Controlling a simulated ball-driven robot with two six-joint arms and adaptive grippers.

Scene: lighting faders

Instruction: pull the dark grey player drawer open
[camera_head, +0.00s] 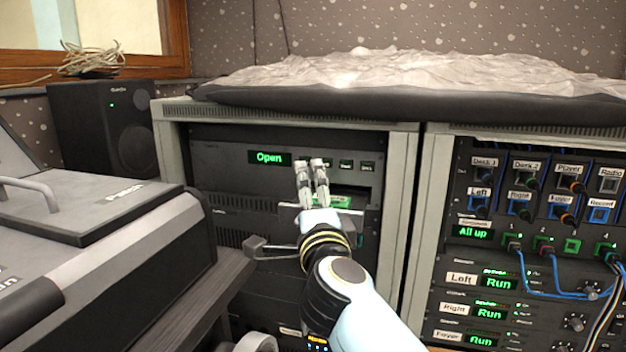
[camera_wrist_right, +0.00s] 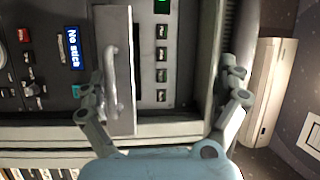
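The player drawer (camera_head: 367,222) is in the left rack, below the green "Open" display (camera_head: 269,158). Its front appears to stand forward of the panel, with something green showing behind its top edge. In the right wrist view, the drawer front (camera_wrist_right: 125,30) and its pale bar handle (camera_wrist_right: 112,65) show turned sideways. In the wrist view, the gripper (camera_wrist_right: 166,72) has fingers wide apart, one close beside the handle; contact cannot be told. My left gripper is not in view.
A grey console (camera_head: 110,235) stands close on the left, with a black speaker (camera_head: 100,125) behind it. A second rack (camera_head: 500,265) with cables and green displays stands to the right.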

